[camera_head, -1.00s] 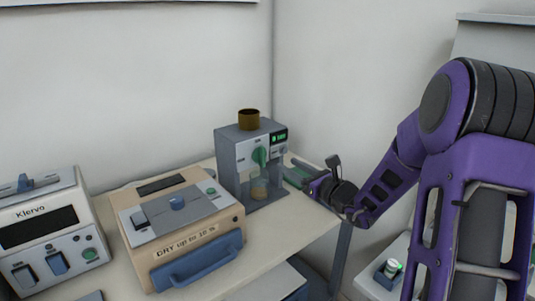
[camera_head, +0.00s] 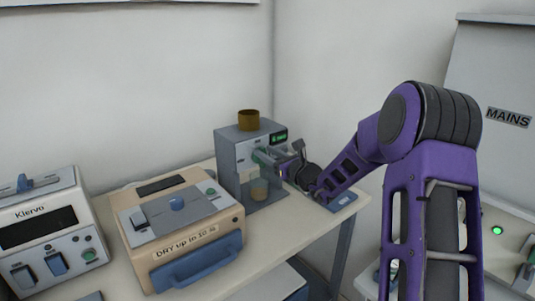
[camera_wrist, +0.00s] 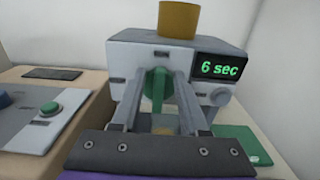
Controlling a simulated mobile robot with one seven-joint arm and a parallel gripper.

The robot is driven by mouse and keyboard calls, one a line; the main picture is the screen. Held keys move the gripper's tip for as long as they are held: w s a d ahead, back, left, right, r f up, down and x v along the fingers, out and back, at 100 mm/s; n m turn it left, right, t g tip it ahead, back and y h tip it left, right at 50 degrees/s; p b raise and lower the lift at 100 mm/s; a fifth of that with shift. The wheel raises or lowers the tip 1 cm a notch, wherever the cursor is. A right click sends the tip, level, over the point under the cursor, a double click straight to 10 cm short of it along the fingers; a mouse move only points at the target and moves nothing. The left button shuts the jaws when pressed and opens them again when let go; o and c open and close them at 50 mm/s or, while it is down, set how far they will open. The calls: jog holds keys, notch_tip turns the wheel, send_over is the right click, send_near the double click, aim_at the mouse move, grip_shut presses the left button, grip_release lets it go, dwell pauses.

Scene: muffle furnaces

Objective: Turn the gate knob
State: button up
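The gate knob (camera_wrist: 158,84) is green and sits on the front of a grey machine (camera_wrist: 128,56) with a brown cup on top. In the wrist view my gripper (camera_wrist: 160,76) points straight at the knob, with one finger on each side of it. The fingers look apart, and I cannot tell whether they touch the knob. In the head view my gripper (camera_head: 264,157) is at the machine's front (camera_head: 232,146) and hides most of the knob. The machine's display (camera_wrist: 219,67) reads "6 sec". A glass (camera_head: 259,190) stands in the machine's lower opening.
A beige box (camera_head: 147,254) with a blue handle, labelled "DRY up to 10 lb" or similar, stands left of the machine. A Klervo unit (camera_head: 42,215) is further left. The bench edge (camera_head: 317,232) is in front. A "MAINS" panel (camera_head: 500,80) stands at the right.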

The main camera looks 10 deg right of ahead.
aim_at(254, 159)
grip_shut()
jog(key=shift+f+n+b, duration=0.1)
jog(key=shift+n+b, duration=0.2)
jog(key=shift+b, duration=0.1)
jog(key=n, duration=0.5)
jog(key=s+a+f+n+b, duration=0.1)
jog(key=n, duration=0.5)
jog(key=a+f+n+b, duration=0.1)
jog(key=n, duration=0.5)
jog(key=shift+s+f, duration=0.25)
jog(key=shift+n, duration=0.3)
jog(key=shift+o, duration=0.9)
grip_release()
